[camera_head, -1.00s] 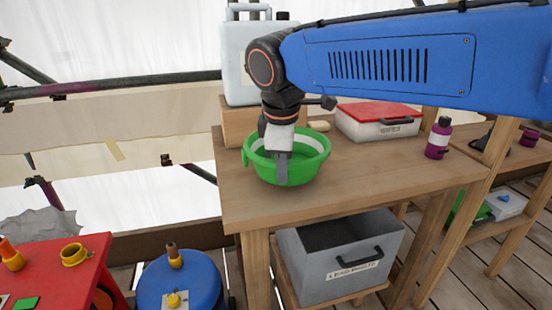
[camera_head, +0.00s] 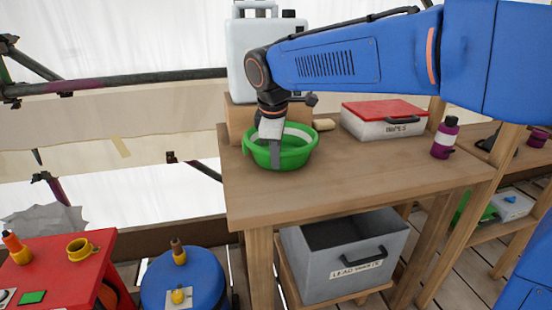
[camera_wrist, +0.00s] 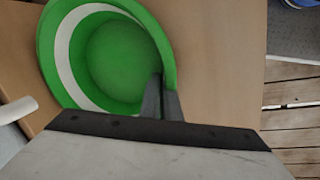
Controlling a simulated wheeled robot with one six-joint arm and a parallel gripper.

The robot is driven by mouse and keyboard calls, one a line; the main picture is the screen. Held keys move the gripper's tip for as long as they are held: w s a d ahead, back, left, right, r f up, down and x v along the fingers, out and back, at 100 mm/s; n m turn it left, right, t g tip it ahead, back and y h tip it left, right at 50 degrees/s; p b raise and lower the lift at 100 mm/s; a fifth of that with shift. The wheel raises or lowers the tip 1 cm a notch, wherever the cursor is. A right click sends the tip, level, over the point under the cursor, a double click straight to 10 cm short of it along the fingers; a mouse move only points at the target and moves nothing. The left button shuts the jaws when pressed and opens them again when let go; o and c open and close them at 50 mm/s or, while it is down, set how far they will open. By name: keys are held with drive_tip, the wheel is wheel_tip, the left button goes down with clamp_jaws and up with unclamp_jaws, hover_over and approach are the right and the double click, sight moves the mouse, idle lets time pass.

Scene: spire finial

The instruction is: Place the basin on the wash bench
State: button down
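The green basin (camera_head: 296,157) with a white band inside is upright over the back left part of the wooden wash bench (camera_head: 350,190). It looks to be on the bench top or just above it; I cannot tell which. My gripper (camera_head: 276,158) points down at the basin's near side. In the wrist view the two fingers of my gripper (camera_wrist: 163,98) are close together on the rim of the basin (camera_wrist: 120,60), one on each side of the wall. The fingers hide a small part of the rim.
A white water container (camera_head: 250,60) stands on a wooden block (camera_head: 240,112) behind the basin. A wipes box (camera_head: 380,122) with a red lid and a purple bottle (camera_head: 445,138) stand to the right. A grey bin (camera_head: 345,258) is below. The bench's front middle is clear.

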drive_tip(key=shift+f, duration=0.15)
drive_tip(key=c, duration=2.4)
unclamp_jaws()
drive_tip(key=shift+f, duration=0.1)
drive_tip(key=o, duration=0.4)
drive_tip(key=v, duration=1.2)
drive_tip(key=shift+d, duration=0.1)
